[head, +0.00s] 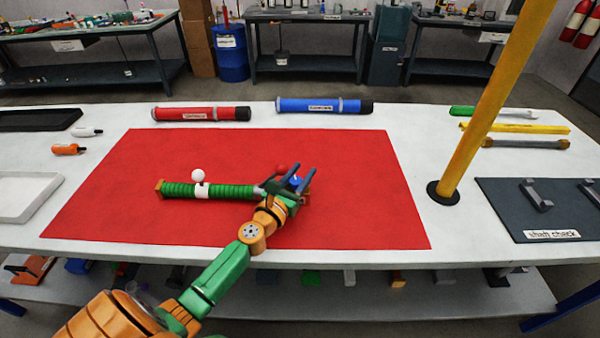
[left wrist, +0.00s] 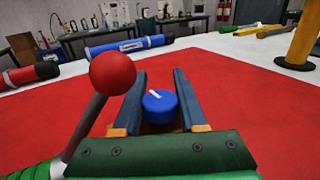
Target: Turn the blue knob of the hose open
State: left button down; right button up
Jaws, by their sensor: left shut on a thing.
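A green ribbed hose (head: 225,191) lies across the red mat, with a white collar and a white ball (head: 198,175) on its left part. At its right end is the blue knob (head: 296,181), partly hidden by my left gripper (head: 298,169). In the left wrist view the blue knob (left wrist: 160,107) has a white pointer mark on top and sits between the two fingers of my left gripper (left wrist: 157,78), which is shut on it. A red ball on a grey lever (left wrist: 113,73) stands just left of the fingers. My right gripper is not in view.
The red mat (head: 340,220) is largely clear. A red tube (head: 200,114) and a blue tube (head: 320,106) lie behind it. A yellow post (head: 490,100) stands at the right, near a dark panel (head: 520,190). Trays lie at the left.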

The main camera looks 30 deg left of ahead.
aim_at(292, 185)
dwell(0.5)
pick_arm(q)
jog(key=shift+c, duration=2.2)
grip_release()
jog(key=shift+s+d, duration=0.15)
jog(key=shift+s, duration=1.6)
jog(key=shift+s+d, duration=0.1)
jog(key=shift+s, duration=1.65)
